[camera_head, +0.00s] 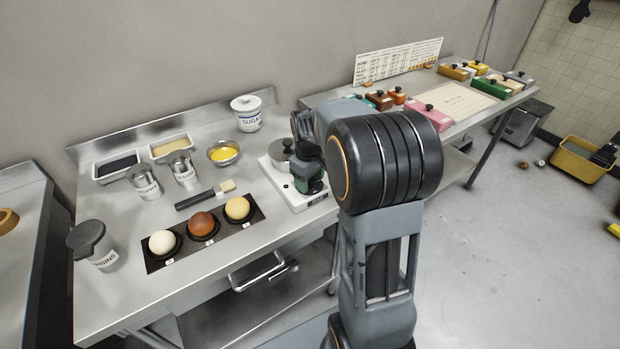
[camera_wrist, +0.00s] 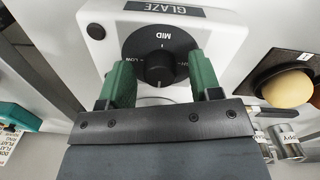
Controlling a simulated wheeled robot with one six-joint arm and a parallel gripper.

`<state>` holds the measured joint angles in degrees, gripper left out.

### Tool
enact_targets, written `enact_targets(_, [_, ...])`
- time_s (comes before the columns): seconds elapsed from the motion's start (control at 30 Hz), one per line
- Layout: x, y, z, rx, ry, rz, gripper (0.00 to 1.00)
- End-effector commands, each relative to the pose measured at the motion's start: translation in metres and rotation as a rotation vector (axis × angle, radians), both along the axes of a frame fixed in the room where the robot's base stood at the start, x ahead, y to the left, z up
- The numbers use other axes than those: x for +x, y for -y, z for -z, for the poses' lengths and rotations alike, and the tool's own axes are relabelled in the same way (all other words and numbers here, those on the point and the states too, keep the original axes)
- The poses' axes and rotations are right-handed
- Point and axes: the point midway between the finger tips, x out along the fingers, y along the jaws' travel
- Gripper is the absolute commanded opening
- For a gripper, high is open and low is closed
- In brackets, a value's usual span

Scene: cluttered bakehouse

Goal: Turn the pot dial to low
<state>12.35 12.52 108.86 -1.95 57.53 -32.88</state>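I cannot tell for certain where the knob points. My gripper (camera_wrist: 161,84) has green fingers, one on each side of the knob, with gaps showing between fingers and knob. In the head view my gripper (camera_head: 308,176) is at the unit's front, partly hidden by my arm.
A black tray (camera_head: 157,262) with several dough balls and a brush (camera_head: 206,195) lie left of the unit. Another bench (camera_head: 459,131) with coloured boxes is at the right.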

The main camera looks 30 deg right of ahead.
Motion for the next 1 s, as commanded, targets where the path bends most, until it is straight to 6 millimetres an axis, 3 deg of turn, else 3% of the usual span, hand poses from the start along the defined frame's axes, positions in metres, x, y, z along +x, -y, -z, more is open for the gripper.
enact_targets(0.07, [0.0, 0.0, -0.0002, 0.0, 0.0, 0.0, 0.51])
enact_targets(0.5, [0.0001, -0.0001, -0.0005, 0.0, 0.0, 0.0, 0.09])
enact_targets(0.77, [0.0001, -0.0002, -0.0007, 0.0, 0.0, 0.031, 0.09])
enact_targets(1.0, [0.0003, -0.0006, -0.0011, 0.0, 0.0, 0.174, 0.09])
